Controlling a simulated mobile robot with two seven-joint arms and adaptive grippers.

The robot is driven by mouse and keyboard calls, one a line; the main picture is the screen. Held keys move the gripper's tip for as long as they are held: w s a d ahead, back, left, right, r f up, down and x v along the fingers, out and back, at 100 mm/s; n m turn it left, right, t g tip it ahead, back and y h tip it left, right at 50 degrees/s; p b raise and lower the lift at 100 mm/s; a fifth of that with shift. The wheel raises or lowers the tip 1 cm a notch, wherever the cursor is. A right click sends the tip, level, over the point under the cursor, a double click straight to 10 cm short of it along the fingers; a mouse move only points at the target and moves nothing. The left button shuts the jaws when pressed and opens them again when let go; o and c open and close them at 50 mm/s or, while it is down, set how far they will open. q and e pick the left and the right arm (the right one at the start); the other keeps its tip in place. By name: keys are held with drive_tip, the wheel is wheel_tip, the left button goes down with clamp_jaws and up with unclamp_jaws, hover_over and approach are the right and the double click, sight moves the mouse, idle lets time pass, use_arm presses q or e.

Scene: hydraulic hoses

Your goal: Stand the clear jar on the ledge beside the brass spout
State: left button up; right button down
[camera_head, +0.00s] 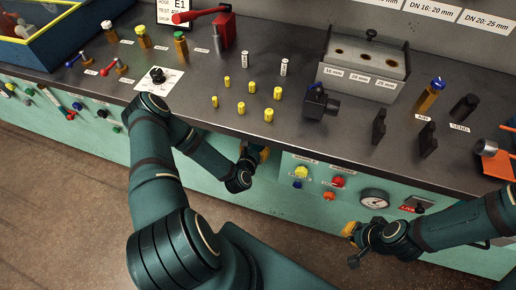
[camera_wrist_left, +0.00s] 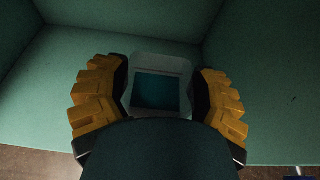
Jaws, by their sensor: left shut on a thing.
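My left gripper (camera_head: 258,156) reaches into the green recess below the bench's front edge; its yellow fingers are partly hidden. In the left wrist view its two yellow-padded fingers (camera_wrist_left: 160,98) are on either side of a clear, squarish jar (camera_wrist_left: 160,68) and shut on it. The jar has a pale rim, and teal shows through its middle. Its near part is hidden by a dark rounded part in front. My right gripper (camera_head: 352,245) hangs before the front panel with its fingers apart, empty. I cannot make out the brass spout or the ledge.
Green recess walls (camera_wrist_left: 110,30) stand close around the left gripper. Above is the dark bench top (camera_head: 180,95) with several yellow fittings (camera_head: 241,107), a grey hole block (camera_head: 362,66) and a red lever press (camera_head: 222,30). A gauge (camera_head: 374,198) is near the right gripper.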

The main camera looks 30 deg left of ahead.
sight(258, 146)
use_arm(q)
drive_tip(key=shift+w+a, duration=0.25)
drive_tip(key=shift+w, duration=0.7)
drive_tip(key=shift+f, duration=0.15)
wheel_tip(258, 146, down, 3)
drive_tip(key=shift+f+b, duration=0.2)
drive_tip(key=shift+b, duration=0.45)
drive_tip(key=shift+r, duration=0.1)
drive_tip(key=shift+f, duration=0.2)
drive_tip(key=o, duration=1.2)
drive_tip(key=shift+o, duration=0.2)
drive_tip(key=shift+r, duration=0.15)
